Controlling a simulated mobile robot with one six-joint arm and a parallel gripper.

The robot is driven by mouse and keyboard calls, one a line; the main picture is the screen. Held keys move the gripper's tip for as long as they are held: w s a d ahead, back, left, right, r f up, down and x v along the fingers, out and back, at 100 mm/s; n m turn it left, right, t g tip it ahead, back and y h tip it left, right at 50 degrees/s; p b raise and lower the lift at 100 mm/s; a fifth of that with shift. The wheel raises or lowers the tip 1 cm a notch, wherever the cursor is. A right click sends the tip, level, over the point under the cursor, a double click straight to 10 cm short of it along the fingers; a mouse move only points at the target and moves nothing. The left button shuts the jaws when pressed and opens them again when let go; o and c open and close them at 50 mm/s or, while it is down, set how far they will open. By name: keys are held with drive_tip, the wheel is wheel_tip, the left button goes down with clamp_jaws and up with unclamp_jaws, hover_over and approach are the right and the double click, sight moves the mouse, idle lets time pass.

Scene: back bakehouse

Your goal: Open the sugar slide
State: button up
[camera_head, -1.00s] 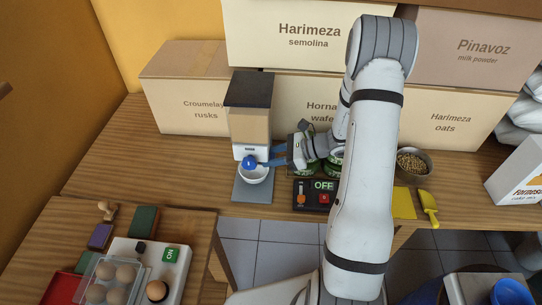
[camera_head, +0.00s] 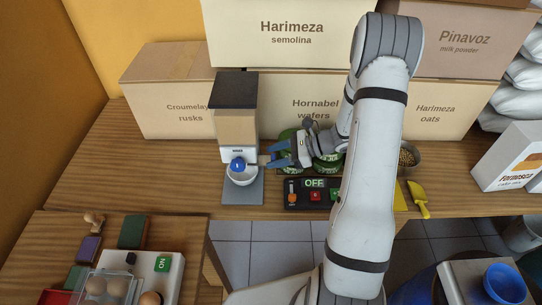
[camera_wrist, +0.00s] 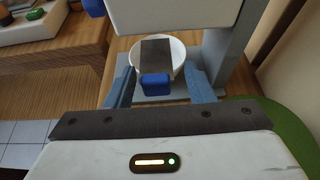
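The sugar dispenser (camera_head: 236,128) stands on the bench with a dark top, a tan body and a round blue knob (camera_head: 237,164) at its front. A white bowl (camera_head: 242,179) sits on its grey base, below the outlet. The slide, a dark flat plate (camera_wrist: 157,53) with a blue handle (camera_wrist: 156,86), sticks out from the dispenser's right side towards me. My gripper (camera_head: 272,155) is at that side. In the wrist view its blue fingers (camera_wrist: 160,88) are spread on either side of the handle, with gaps between, so it holds nothing. The bowl's contents cannot be made out.
Green-and-white round tins (camera_head: 326,164) are close by my gripper. A control box (camera_head: 313,197) reading OFF lies in front, with a yellow scoop (camera_head: 419,200) to the right. Large cartons (camera_head: 172,110) stand behind. Bench left of the dispenser is clear.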

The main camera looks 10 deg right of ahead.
drive_tip(key=shift+s+a, duration=0.1)
drive_tip(key=shift+a, duration=0.1)
drive_tip(key=b+v, duration=0.1)
drive_tip(key=v, duration=0.7)
idle(0.3)
drive_tip(key=s+a+r+n+h, duration=0.3)
drive_tip(key=s+r+n+h, duration=0.3)
drive_tip(key=s+n, duration=0.3)
drive_tip(key=s+a+r+n+h, duration=0.4)
drive_tip(key=s+r+n+h, duration=0.3)
drive_tip(key=s+r+n, duration=0.2)
drive_tip(key=shift+s+r+n, duration=0.35)
drive_tip(key=shift+s+n, duration=0.25)
drive_tip(key=shift+n, duration=0.8)
drive_tip(key=shift+a, duration=0.15)
idle(0.8)
